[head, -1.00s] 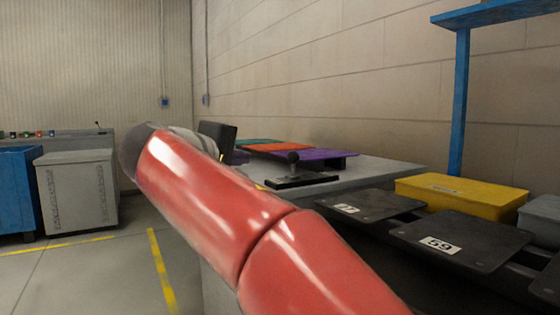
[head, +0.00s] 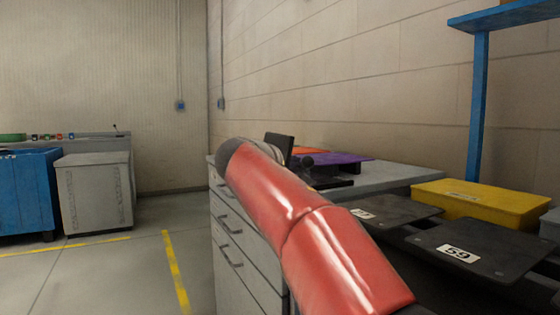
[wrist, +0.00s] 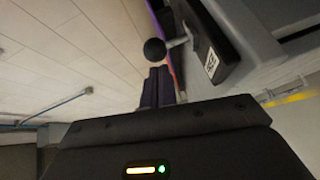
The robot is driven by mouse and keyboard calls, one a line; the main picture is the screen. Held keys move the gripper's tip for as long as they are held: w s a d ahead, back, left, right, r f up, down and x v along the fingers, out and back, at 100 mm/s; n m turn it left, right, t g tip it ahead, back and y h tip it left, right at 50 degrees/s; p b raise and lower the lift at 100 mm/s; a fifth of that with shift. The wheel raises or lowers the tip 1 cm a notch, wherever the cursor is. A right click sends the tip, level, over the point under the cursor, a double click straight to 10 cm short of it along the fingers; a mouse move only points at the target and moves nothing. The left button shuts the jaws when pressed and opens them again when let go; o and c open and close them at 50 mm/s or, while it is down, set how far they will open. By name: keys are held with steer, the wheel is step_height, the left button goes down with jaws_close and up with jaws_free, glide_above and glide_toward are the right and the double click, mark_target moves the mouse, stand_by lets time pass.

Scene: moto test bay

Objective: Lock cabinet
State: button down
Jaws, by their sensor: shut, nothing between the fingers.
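A grey cabinet with drawers and bar handles (head: 232,254) stands under the bench, left of my red arm in the head view. My arm hides part of its front, and I see no lock or key on it. My gripper (wrist: 158,84) shows in the wrist view with its two dark fingers together, shut and empty.
The bench top (head: 398,178) carries a dark upright panel (head: 279,146) and orange and purple panels. Black numbered plates (head: 472,249) and a yellow bin (head: 478,204) lie to the right. A grey box unit (head: 94,192) and a blue cart (head: 26,193) stand left. The floor between is clear.

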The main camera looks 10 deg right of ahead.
mark_target(316, 183)
steer(key=shift+d, duration=0.1)
steer(key=d, duration=0.2)
steer(key=w+d, duration=0.1)
steer(key=d, duration=0.1)
steer(key=w+d, duration=0.1)
steer(key=d, duration=0.1)
steer(key=shift+d+p, duration=0.2)
steer(key=shift+p, duration=0.2)
